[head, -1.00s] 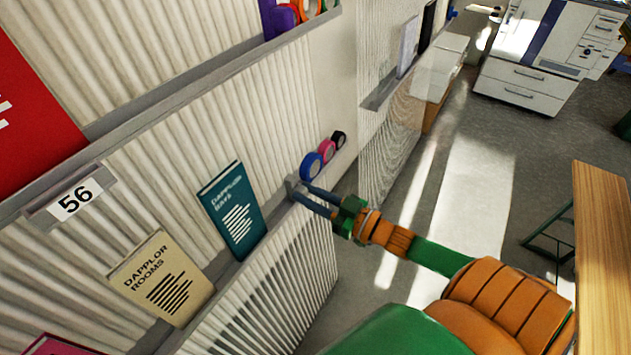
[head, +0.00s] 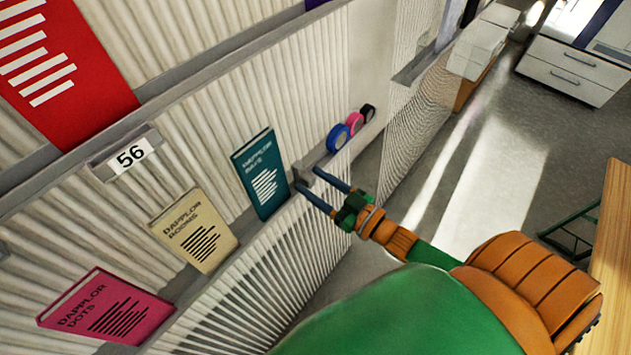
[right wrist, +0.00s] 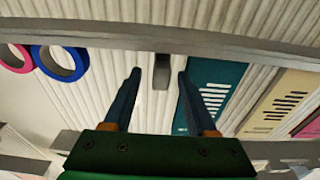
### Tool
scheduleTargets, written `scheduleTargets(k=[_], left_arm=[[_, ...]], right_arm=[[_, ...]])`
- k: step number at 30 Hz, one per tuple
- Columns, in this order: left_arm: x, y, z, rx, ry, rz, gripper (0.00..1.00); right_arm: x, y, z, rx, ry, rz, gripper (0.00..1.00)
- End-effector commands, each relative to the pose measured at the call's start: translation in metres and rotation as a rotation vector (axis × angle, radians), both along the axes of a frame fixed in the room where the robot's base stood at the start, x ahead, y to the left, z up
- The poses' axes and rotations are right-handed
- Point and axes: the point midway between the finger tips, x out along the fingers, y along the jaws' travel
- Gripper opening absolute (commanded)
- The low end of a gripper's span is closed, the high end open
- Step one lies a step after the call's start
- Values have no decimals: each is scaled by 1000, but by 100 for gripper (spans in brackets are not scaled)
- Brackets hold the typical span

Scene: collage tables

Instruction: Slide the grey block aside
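The grey block (head: 304,171) is a small piece on the shelf ledge, between the teal book (head: 262,170) and the blue tape roll (head: 338,138). My right gripper (head: 307,179) reaches in from the right, with its two dark blue fingertips at the block. In the right wrist view the block (right wrist: 162,72) shows between the spread fingertips of the right gripper (right wrist: 159,76), with gaps visible at both sides. The right gripper is open. Whether a fingertip touches the block I cannot tell. My left gripper is not in view.
A pink roll (head: 354,122) and a black roll (head: 367,112) stand beyond the blue roll. Cream (head: 195,230) and pink (head: 107,305) books stand further left on the ledge. A red book (head: 75,75) is on the shelf above. A wooden tabletop (head: 612,235) is at right.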

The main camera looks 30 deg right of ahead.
Motion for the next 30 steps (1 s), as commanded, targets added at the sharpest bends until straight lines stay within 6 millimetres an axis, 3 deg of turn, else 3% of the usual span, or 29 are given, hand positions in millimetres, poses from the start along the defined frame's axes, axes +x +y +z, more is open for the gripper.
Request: scheduleTargets(k=[5, 15, 28, 30], left_arm=[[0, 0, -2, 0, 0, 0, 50], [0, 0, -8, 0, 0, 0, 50], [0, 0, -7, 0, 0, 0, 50], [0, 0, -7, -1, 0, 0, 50]], right_arm=[[-11, -5, -2, 0, 2, 0, 57], [-63, -26, -1, 0, 3, 0, 57], [-66, -28, 0, 0, 0, 0, 57], [-65, -31, -8, -10, 19, -15, 57]])
